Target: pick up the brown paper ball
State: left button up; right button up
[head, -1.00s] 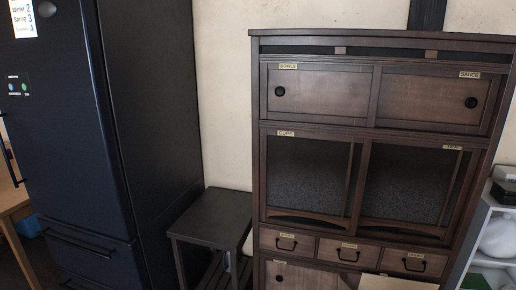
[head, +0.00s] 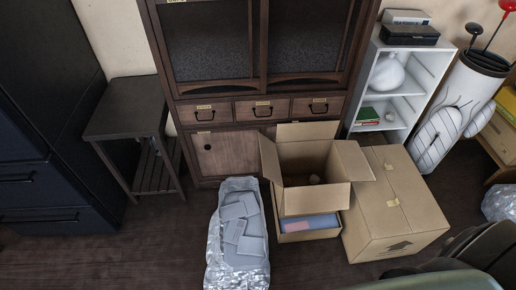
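A small brownish rounded thing (head: 314,179) shows inside the open cardboard box (head: 293,201). It may be the brown paper ball, but it is dark and small, so I cannot be sure. The box's flaps stand open, and its walls hide part of the inside. Neither of my grippers is in view.
A closed carton (head: 388,222) stands right of the open box. A plastic bag of grey pieces (head: 236,240) lies to the left. Behind are a wooden cabinet (head: 225,152) and a white shelf (head: 396,86). A dark side table (head: 126,106) stands left. The lower-left floor is clear.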

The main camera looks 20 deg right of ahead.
aim_at(287, 182)
jog(key=z, duration=1)
jog(key=i+l+u, duration=0.1)
jog(key=l, duration=0.3)
jog(key=i+l+u, duration=0.1)
jog(key=l, duration=0.25)
jog(key=i+l+u, duration=0.1)
jog(key=l, duration=0.35)
jog(key=i+l+u, duration=0.1)
jog(key=l, duration=0.3)
jog(key=i, duration=0.1)
